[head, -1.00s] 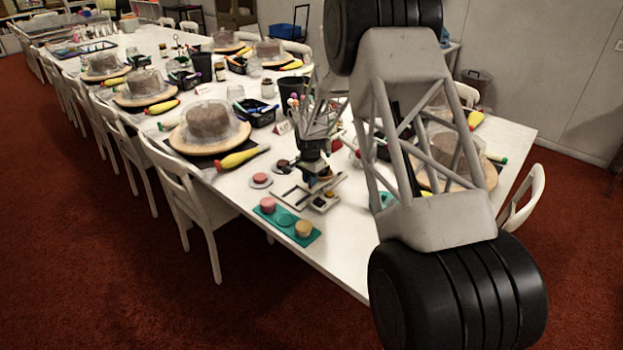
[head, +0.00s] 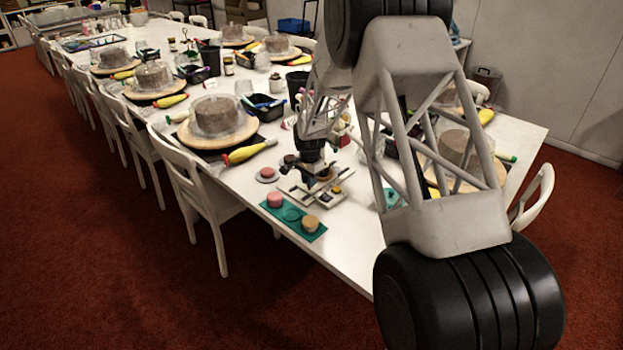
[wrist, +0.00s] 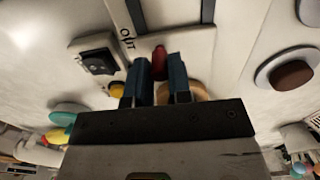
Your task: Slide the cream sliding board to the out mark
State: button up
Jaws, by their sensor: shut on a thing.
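The cream sliding board (head: 322,196) lies near the front edge of the white table, partly hidden under my gripper (head: 318,176). In the wrist view a pale board surface (wrist: 184,30) extends ahead of my gripper (wrist: 159,78). The fingers are closed about a small red knob (wrist: 159,58), which shows between their blue tips. The out mark (wrist: 127,36), dark lettering on a pale surface, is just left of the knob, apart from it. A dark bar lies beside the lettering. Contact under the fingers is hidden.
A teal tray (head: 293,214) with pink and tan discs lies in front of the board. A piping bag (head: 248,152) and a cake on a turntable (head: 215,117) are farther left.

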jog(key=shift+s+a, duration=1.6)
jog(key=shift+a, duration=0.15)
jog(key=shift+r, duration=0.1)
jog(key=o, duration=0.8)
jog(key=shift+c, duration=0.2)
jog(key=shift+r, duration=0.1)
notch_tip(320, 180, up, 7)
jog(key=shift+s+d, duration=0.1)
dwell(0.5)
